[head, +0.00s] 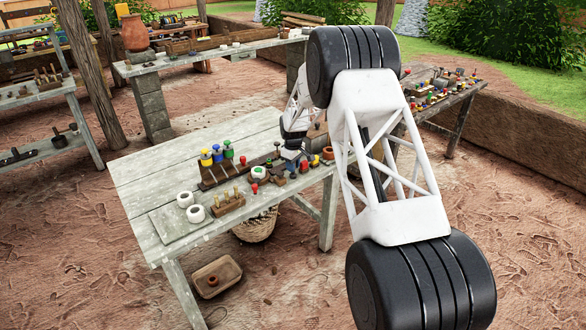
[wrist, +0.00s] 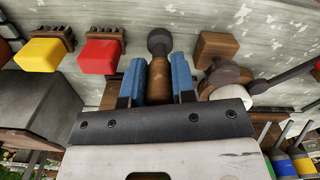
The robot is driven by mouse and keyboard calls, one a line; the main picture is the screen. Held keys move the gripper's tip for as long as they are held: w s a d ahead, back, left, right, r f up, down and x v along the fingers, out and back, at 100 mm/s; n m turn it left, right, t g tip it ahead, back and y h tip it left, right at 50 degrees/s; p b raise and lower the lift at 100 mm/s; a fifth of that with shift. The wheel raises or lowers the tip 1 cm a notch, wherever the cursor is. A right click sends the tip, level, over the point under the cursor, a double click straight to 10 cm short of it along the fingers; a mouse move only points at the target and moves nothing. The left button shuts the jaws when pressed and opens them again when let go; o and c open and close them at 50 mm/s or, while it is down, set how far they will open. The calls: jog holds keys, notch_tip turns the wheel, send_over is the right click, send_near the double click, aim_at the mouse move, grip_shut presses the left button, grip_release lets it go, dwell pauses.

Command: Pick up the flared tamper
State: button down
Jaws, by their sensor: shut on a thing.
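The flared tamper (wrist: 160,42) shows in the wrist view as a dark rounded end on a narrowing neck, with brown wood below it. My gripper (wrist: 158,78) is shut on it, one blue finger on each side of the wooden part. The tamper's lower portion is hidden by the gripper body. In the head view my gripper (head: 291,154) is small, low over the right part of the weathered table (head: 150,180). The tamper cannot be made out clearly there. I cannot tell whether it touches the tabletop.
In the wrist view, a yellow block (wrist: 40,55) and a red block (wrist: 99,57) lie left of the gripper. A wooden block (wrist: 215,48) and a dark-handled tool (wrist: 283,76) lie close on the right. The table's left side is clear.

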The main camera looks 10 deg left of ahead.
jog(key=shift+r, duration=0.2)
jog(key=shift+r, duration=0.55)
notch_tip(320, 180, up, 2)
jog(key=shift+r, duration=0.1)
jog(key=s+d, duration=0.2)
jog(key=s, duration=0.5)
jog(key=s+d+r, duration=0.1)
jog(key=s+d, duration=0.1)
jog(key=s, duration=0.6)
jog(key=shift+s+d+r, duration=0.15)
jog(key=shift+d, duration=0.15)
